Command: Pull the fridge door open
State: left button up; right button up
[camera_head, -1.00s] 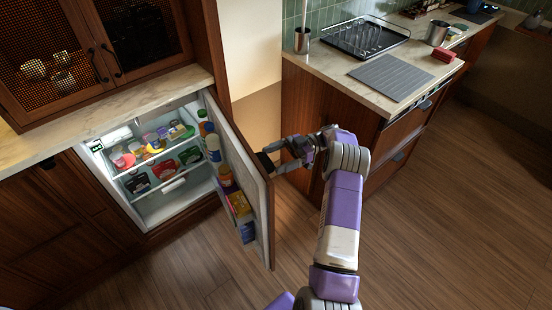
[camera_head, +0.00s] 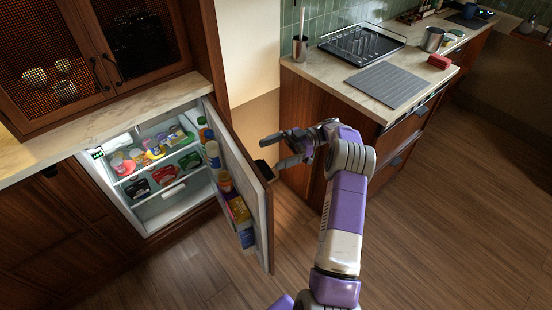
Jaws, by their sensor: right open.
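The fridge door (camera_head: 257,208) stands wide open, swung out to the right of the lit fridge (camera_head: 160,180). Bottles and packets sit in the racks on its inner side. The dark door handle (camera_head: 263,170) shows at the door's outer side, near its top. My right gripper (camera_head: 272,151) is open and empty. Its fingers are just above and to the right of the handle, and seem apart from it. My left gripper is not in view.
Cups and coloured packs fill the fridge shelves. A marble counter (camera_head: 330,75) with a dish rack (camera_head: 362,40), grey mat (camera_head: 388,80) and red block (camera_head: 440,62) stands at the right. Wooden floor (camera_head: 440,210) is clear in front and to the right.

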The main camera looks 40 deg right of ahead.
jog(key=shift+r+p, duration=0.45)
jog(key=shift+r, duration=1.45)
jog(key=shift+r, duration=0.1)
